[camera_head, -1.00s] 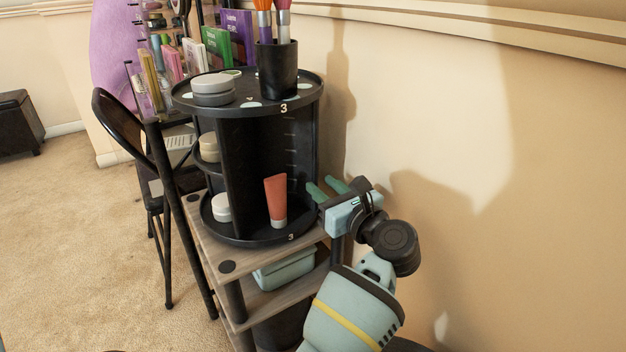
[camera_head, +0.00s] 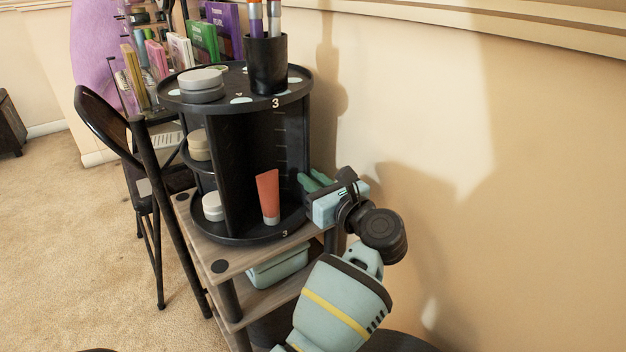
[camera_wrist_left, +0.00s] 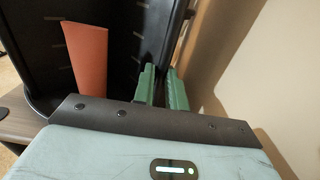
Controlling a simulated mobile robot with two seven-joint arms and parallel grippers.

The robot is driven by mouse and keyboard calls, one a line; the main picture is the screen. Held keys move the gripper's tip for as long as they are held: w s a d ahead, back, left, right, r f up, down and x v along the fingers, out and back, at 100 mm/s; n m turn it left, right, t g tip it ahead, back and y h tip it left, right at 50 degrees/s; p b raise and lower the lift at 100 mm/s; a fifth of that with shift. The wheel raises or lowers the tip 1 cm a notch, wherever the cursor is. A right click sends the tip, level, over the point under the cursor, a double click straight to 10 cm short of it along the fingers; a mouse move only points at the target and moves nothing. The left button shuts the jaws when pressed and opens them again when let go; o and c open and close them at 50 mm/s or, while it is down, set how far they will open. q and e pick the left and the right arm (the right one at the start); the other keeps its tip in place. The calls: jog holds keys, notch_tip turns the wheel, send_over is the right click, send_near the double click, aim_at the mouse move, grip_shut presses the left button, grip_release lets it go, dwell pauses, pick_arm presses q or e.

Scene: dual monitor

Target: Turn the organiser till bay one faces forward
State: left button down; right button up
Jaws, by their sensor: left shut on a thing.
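The organiser (camera_head: 255,135) is a round black tower, with a white "3" on the front of its top rim and its base. A red tube (camera_head: 268,197) stands in the bay marked 3; pale jars (camera_head: 199,145) sit in the bay to the left. In the head view my left gripper (camera_head: 308,182) is at the organiser's lower right side. In the left wrist view its green fingers (camera_wrist_left: 161,88) are shut on the edge of a black upright panel of the organiser, right of the tube. The fingertips are partly hidden. Bay one's label is not visible. My right gripper is not in view.
The organiser stands on a wooden shelf unit (camera_head: 222,250) with a teal box (camera_head: 278,268) below. A folding chair (camera_head: 103,125) is close on the left. The wall (camera_head: 430,110) is on the right.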

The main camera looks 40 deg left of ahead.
pick_arm(q)
jog(key=shift+w+a+f+b, duration=0.1)
jog(key=shift+w+a+b, duration=0.05)
jog(key=shift+w+b, duration=0.35)
jog(key=shift+w+a+b, duration=0.45)
jog(key=shift+w+b, duration=0.3)
jog(key=shift+w, duration=0.1)
jog(key=shift+w+a, duration=0.25)
jog(key=shift+w, duration=0.1)
jog(key=c, duration=1.5)
grip_release()
jog(key=shift+d, duration=0.1)
